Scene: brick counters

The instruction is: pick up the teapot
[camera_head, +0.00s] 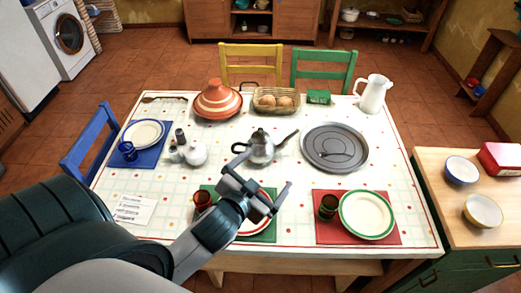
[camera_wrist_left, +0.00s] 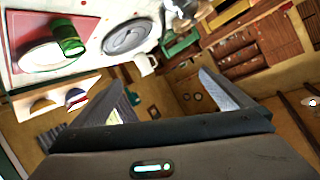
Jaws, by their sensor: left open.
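The teapot (camera_head: 260,149) is silver-grey with a dark lid and a long dark handle pointing right. It stands upright near the middle of the white tablecloth. My left gripper (camera_head: 262,188) is open and empty, on the near side of the teapot and apart from it, above the near place setting. In the left wrist view, my left gripper's fingers (camera_wrist_left: 170,98) are spread with nothing held between them. A grey shape at the top edge there appears to be part of the teapot (camera_wrist_left: 181,9). My right gripper is in neither view.
A round grey tray (camera_head: 334,133) lies right of the teapot. An orange striped tagine (camera_head: 216,98) and a bread basket (camera_head: 277,109) stand behind. A plate on a red mat (camera_head: 402,233) lies front right.

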